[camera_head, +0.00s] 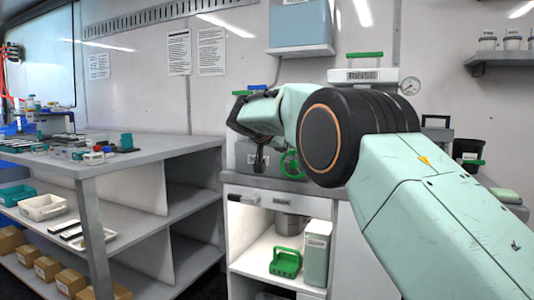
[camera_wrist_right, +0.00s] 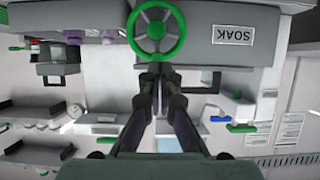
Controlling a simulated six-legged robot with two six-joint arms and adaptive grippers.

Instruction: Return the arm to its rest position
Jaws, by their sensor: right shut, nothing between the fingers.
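My right arm comes in from the right in the head view and bends at a large black joint. My right gripper (camera_head: 261,160) hangs at its end, over the front of the grey counter. In the right wrist view the fingers of this gripper (camera_wrist_right: 159,72) are together and empty. Their tips appear just below a green handwheel (camera_wrist_right: 156,28) in the picture; I cannot tell if they touch it. The handwheel also shows in the head view (camera_head: 290,164), partly hidden by my arm. My left gripper is not in view.
A grey SOAK tank (camera_wrist_right: 232,35) appears upside down in the wrist view. A RINSE unit (camera_head: 362,76) stands behind my arm. A grey workbench (camera_head: 150,152) with small items is on the left. An open cabinet below holds a green caddy (camera_head: 285,263) and a pale canister (camera_head: 316,255).

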